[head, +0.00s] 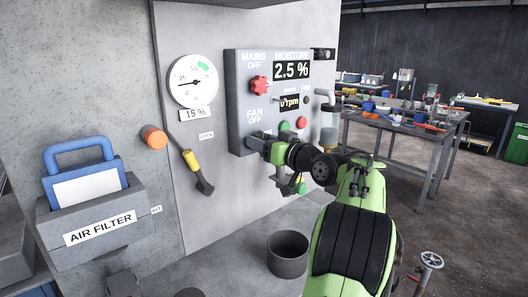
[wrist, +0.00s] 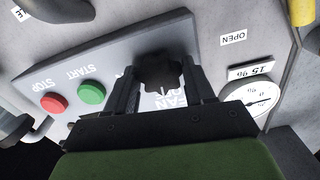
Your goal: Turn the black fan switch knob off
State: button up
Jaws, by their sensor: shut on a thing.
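The black fan knob (wrist: 160,72) sits on the grey control panel (wrist: 112,58). It shows between my two fingers in the wrist view, over the upside-down FAN lettering. My gripper (wrist: 161,80) is shut on the knob, one finger on each side. In the head view my gripper (head: 256,141) reaches the lower left of the panel (head: 238,85), just below the FAN OFF label (head: 254,116), and hides the knob there.
A red mains knob (head: 259,85) sits above, under MAINS OFF. The displays read 2.5 % and 0 rpm. Green (wrist: 92,94) and red (wrist: 54,103) buttons lie beside the gripper. A yellow-handled lever (head: 191,161), gauge (head: 192,82) and air filter box (head: 99,224) are left.

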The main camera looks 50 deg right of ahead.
jog(key=shift+f+n+b, duration=0.15)
jog(key=shift+n+b, duration=0.3)
jog(key=shift+n, duration=0.15)
jog(key=o, duration=1)
jog(key=v, duration=1.6)
jog(key=shift+b, duration=0.3)
jog(key=shift+w, duration=0.1)
